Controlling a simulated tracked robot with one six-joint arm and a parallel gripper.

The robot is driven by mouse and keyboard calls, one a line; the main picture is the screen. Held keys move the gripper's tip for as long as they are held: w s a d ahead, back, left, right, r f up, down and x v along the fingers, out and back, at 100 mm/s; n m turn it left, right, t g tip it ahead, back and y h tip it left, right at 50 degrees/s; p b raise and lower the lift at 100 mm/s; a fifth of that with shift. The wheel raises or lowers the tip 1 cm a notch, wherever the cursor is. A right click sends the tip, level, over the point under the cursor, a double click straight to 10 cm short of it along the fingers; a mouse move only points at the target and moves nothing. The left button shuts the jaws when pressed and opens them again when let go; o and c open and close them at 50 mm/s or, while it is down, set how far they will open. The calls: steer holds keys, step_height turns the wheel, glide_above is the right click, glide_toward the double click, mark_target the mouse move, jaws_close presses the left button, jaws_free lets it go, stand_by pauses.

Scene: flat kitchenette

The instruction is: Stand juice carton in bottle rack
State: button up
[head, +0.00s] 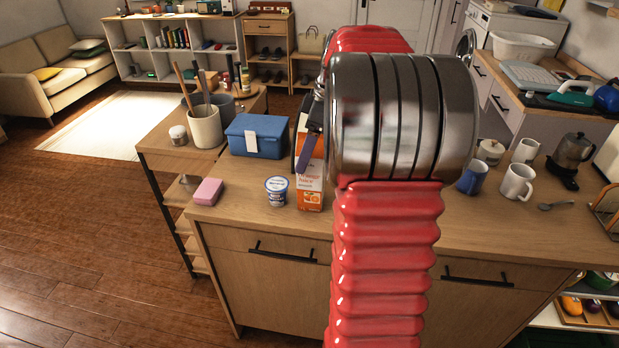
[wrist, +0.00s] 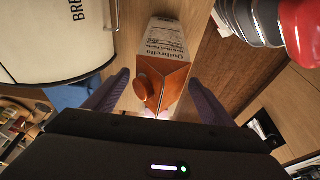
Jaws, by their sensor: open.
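The orange and white juice carton (head: 310,190) stands upright on the wooden counter, partly hidden behind my arm. The wrist view looks down on the carton (wrist: 168,45), with its orange gabled top and round cap between my two purple fingers. My gripper (wrist: 159,78) is open around the carton top, with a visible gap at the left finger. In the head view one finger of my gripper (head: 309,150) shows in front of the carton. I cannot make out a bottle rack for certain in either view.
A blue box (head: 257,136), white tub (head: 277,191) and pink block (head: 207,191) stand left of the carton. A white bread bin (wrist: 60,35) is close beside it. A wooden rack (head: 607,207) shows at the right edge.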

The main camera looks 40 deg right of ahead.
steer(key=shift+c, duration=0.4)
jaws_close()
stand_by(0.6)
steer(key=shift+r, duration=0.1)
